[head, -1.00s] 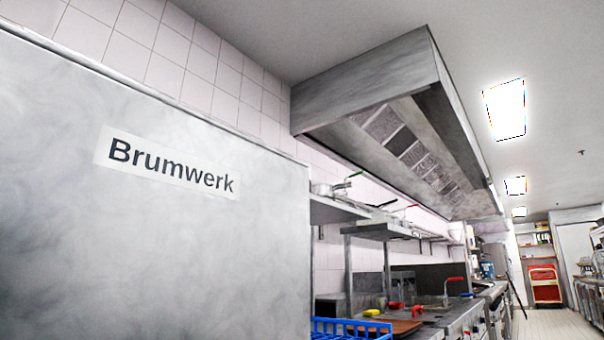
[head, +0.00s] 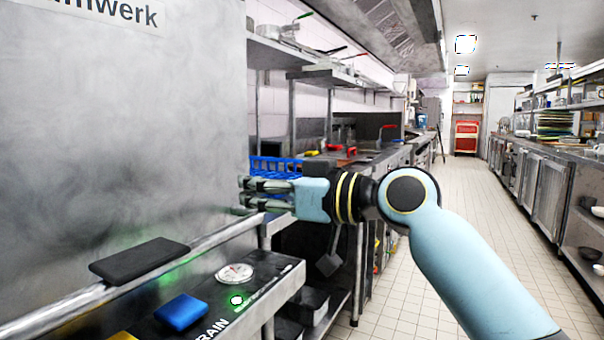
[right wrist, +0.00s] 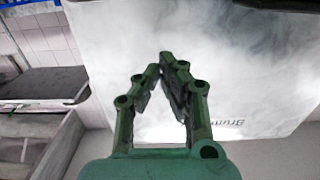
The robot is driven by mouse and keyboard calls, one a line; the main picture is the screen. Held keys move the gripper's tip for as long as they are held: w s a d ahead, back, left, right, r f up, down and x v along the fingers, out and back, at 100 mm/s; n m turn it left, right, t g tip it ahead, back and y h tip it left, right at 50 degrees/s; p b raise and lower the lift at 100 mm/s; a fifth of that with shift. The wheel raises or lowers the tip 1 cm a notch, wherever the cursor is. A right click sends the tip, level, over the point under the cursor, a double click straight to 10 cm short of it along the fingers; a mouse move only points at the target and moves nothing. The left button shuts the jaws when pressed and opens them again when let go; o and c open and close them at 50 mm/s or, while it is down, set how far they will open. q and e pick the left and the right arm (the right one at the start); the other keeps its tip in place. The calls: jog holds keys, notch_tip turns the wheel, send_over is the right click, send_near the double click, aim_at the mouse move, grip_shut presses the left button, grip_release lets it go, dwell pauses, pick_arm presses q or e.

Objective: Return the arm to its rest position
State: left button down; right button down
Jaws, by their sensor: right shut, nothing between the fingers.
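My right gripper (head: 243,193) shows in the head view, pointing left toward the large grey steel machine (head: 110,110). Its arm comes in from the lower right. In the right wrist view the fingers of my right gripper (right wrist: 168,62) meet at the tips, and nothing is between them. The pale steel side of the machine (right wrist: 250,60) lies beyond them. I cannot tell how far the fingertips are from the machine. My left gripper is not in the head view.
A handle bar with a black grip (head: 140,260) runs along the machine's front. Below it are a blue button (head: 181,311) and a round gauge (head: 235,273). A blue rack (head: 272,168) stands behind my right gripper. The tiled aisle (head: 455,230) is clear.

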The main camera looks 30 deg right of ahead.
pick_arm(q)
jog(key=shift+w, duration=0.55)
pick_arm(e)
jog(key=v, duration=0.7)
jog(key=shift+d+f, duration=0.2)
jog(key=shift+f, duration=0.05)
